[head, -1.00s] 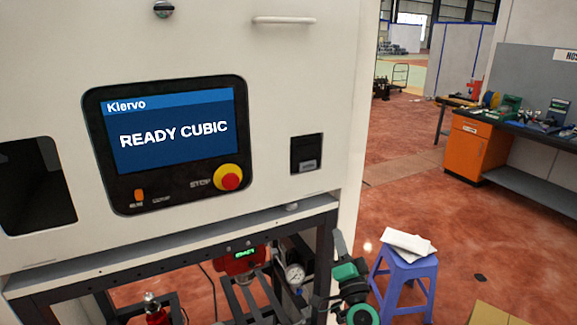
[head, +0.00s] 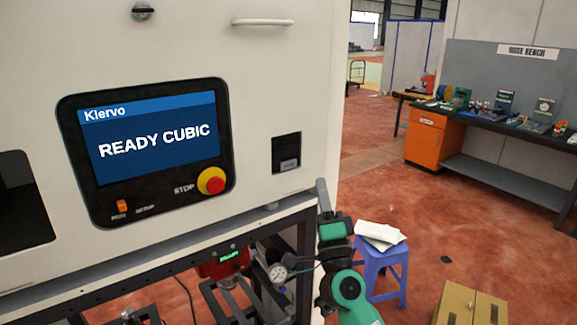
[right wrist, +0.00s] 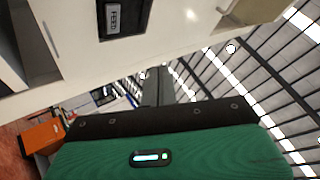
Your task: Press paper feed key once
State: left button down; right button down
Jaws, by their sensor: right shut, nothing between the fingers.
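The paper feed key (head: 289,165) is a small grey key at the bottom of a dark recessed panel (head: 286,148) on the white machine front, right of the screen. In the right wrist view the key (right wrist: 115,18) shows at the top, with "FEED" lettering. My right gripper (head: 322,188) is shut and empty, pointing up. Its fingertips are below and to the right of the key, apart from it. The shut fingers (right wrist: 156,85) also show in the right wrist view, below the key. My left gripper is not in view.
The screen (head: 150,138) reads "READY CUBIC". A red STOP button (head: 212,182) sits below it. A white handle (head: 262,22) juts out above. A blue stool (head: 380,270) with papers stands right of my right arm. A hose bench (head: 490,125) is further back.

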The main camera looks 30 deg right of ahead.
aim_at(288, 164)
jog(key=shift+w+a+b, duration=0.2)
jog(key=shift+w+b, duration=0.35)
jog(key=shift+w, duration=1.6)
jog(key=shift+w+a+b, duration=0.15)
jog(key=shift+w+b, duration=0.4)
jog(key=shift+w, duration=1.6)
jog(key=shift+w+y, duration=0.1)
jog(key=shift+y, duration=0.2)
jog(key=shift+w, duration=0.35)
jog(key=shift+w, duration=0.4)
jog(key=shift+s, duration=0.1)
jog(key=shift+s+p, duration=0.55)
jog(key=shift+s, duration=0.2)
jog(key=shift+s, duration=0.1)
